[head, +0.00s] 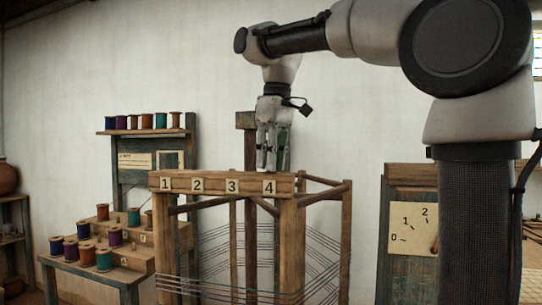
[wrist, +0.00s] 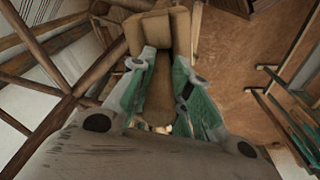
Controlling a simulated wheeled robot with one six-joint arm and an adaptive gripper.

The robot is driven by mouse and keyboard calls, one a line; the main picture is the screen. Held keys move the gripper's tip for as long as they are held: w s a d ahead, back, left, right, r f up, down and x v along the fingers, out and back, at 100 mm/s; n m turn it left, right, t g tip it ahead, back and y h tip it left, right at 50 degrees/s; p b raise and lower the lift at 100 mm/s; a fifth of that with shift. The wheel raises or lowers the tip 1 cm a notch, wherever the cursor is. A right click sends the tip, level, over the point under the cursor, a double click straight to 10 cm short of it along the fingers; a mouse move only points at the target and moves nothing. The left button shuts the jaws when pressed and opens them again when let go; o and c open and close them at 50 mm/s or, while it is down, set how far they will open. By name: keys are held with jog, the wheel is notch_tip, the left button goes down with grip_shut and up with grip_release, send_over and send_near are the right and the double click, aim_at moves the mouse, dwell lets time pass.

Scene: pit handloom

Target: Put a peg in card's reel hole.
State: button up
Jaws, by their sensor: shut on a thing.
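My gripper (head: 271,167) points down just above the right part of a wooden beam numbered 1 to 4 (head: 222,184), near the 4. In the wrist view, its green-padded fingers (wrist: 158,68) are closed about a brown wooden piece (wrist: 157,95); I cannot tell its full shape or whether it is a peg. A pale card (head: 135,161) with small unreadable writing is on the left rack, beside a framed panel (head: 170,160). Another pale card (head: 413,228) with 0, 1 and 2 is on the right board. No hole shows clearly.
Coloured thread reels stand on the left rack's top shelf (head: 150,132) and on a stepped stand (head: 120,257). Stretched threads (head: 320,262) and wooden posts (head: 346,235) lie below and right of the beam. A brown pot (head: 6,177) is at far left.

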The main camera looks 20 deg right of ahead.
jog(key=o, duration=1.3)
jog(key=shift+r, duration=3.55)
